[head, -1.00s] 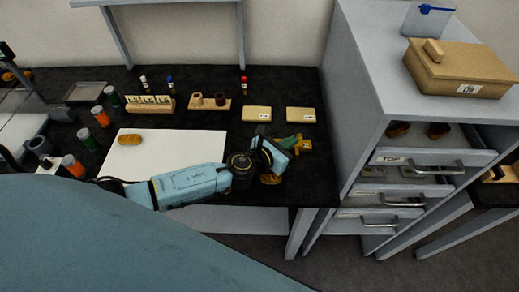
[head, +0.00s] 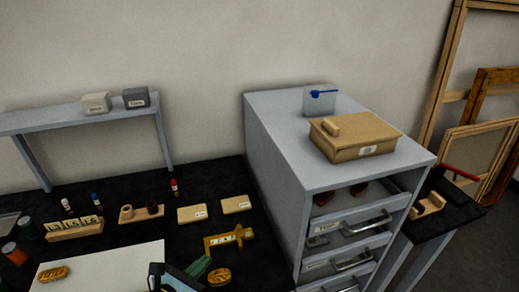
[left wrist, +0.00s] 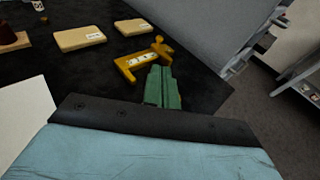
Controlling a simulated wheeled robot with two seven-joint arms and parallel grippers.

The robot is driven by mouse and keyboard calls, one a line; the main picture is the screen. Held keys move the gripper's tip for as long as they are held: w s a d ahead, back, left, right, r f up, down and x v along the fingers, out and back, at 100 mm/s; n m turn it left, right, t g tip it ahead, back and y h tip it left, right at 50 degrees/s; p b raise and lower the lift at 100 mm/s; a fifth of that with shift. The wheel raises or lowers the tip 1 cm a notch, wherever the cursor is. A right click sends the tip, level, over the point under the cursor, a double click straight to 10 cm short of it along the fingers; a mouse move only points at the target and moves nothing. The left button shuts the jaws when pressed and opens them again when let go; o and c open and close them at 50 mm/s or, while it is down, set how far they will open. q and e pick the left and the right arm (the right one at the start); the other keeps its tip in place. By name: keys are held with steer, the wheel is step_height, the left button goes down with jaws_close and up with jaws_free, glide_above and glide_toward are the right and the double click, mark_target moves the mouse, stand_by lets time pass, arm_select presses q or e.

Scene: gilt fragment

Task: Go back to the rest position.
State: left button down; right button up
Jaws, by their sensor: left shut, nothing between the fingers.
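My left gripper (head: 198,270) shows at the bottom edge of the head view, its green fingers close above the dark bench top. The fingers also show in the left wrist view (left wrist: 162,88), pressed together with nothing between them. They point toward a yellow tool with a pale label (head: 229,238), seen past the fingertips in the wrist view (left wrist: 143,62). A gilt fragment (head: 220,276) lies on the bench just right of the gripper. Another gilt fragment (head: 53,273) lies on the white sheet (head: 110,264). My right gripper is not in view.
A grey cabinet (head: 275,145) with its top drawer (head: 378,215) pulled out stands right of the bench. A wooden box (head: 350,140) sits on it. Two pale labelled blocks (head: 192,214) (head: 236,204) and small racks (head: 75,230) line the bench's back. A shelf (head: 70,115) stands behind.

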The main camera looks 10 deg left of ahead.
arm_select(q)
steer(key=s+a+m+g+y, duration=0.1)
steer(key=s+m+g+y, duration=0.15)
steer(key=s+m, duration=0.6)
steer(key=s+a+r+m+g+y, duration=0.1)
steer(key=s+m+g, duration=0.3)
steer(key=m, duration=1)
steer(key=s+a+m+g+y, duration=0.15)
steer(key=s+m+g, duration=0.25)
steer(key=s+m, duration=0.55)
step_height(320, 180, down, 29)
steer(key=m+g+b, duration=0.2)
steer(key=b, duration=0.2)
steer(key=s+a+f+b, duration=0.2)
steer(key=s+f, duration=1.3)
steer(key=f, duration=0.2)
steer(key=shift+s+f+g, duration=0.15)
steer(key=shift+s+g, duration=0.15)
steer(key=shift+g, duration=0.05)
